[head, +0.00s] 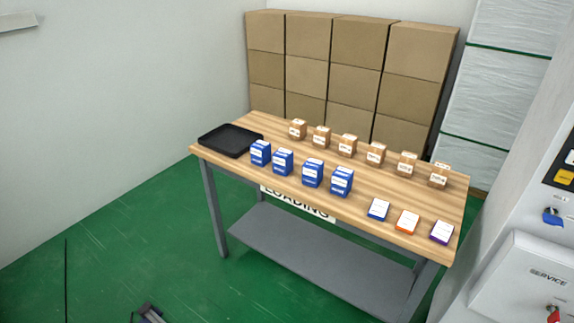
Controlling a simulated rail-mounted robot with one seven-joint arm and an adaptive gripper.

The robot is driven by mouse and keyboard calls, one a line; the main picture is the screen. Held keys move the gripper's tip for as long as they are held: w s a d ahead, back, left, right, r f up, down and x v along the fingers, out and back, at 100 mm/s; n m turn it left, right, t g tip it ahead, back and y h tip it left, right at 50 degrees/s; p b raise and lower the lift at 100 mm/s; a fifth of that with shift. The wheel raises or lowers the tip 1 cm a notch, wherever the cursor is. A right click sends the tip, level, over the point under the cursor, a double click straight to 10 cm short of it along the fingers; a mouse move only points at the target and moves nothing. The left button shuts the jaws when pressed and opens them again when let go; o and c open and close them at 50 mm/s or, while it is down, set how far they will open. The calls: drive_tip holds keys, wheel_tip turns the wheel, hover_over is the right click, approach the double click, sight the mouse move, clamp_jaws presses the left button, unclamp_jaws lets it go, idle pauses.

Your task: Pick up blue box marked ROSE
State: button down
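Several upright blue boxes with white labels stand in a row along the front left half of the wooden table. They are a leftmost blue box (260,153), a second blue box (283,162), a third blue box (312,173) and a rightmost blue box (341,182). The label print is too small to read, so I cannot tell which is marked ROSE. A lower, flatter blue box with a white top (378,209) lies further right.
The wooden table (400,192) also holds a black tray (230,140) at left, several brown boxes (347,146) behind, and orange (406,222) and purple (441,232) boxes at front right. Stacked cartons (330,70) stand behind. A white machine (520,250) stands at right. Green floor is clear at left.

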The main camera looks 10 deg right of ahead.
idle(0.4)
drive_tip(key=shift+c, duration=0.8)
unclamp_jaws()
drive_tip(key=shift+r, duration=0.1)
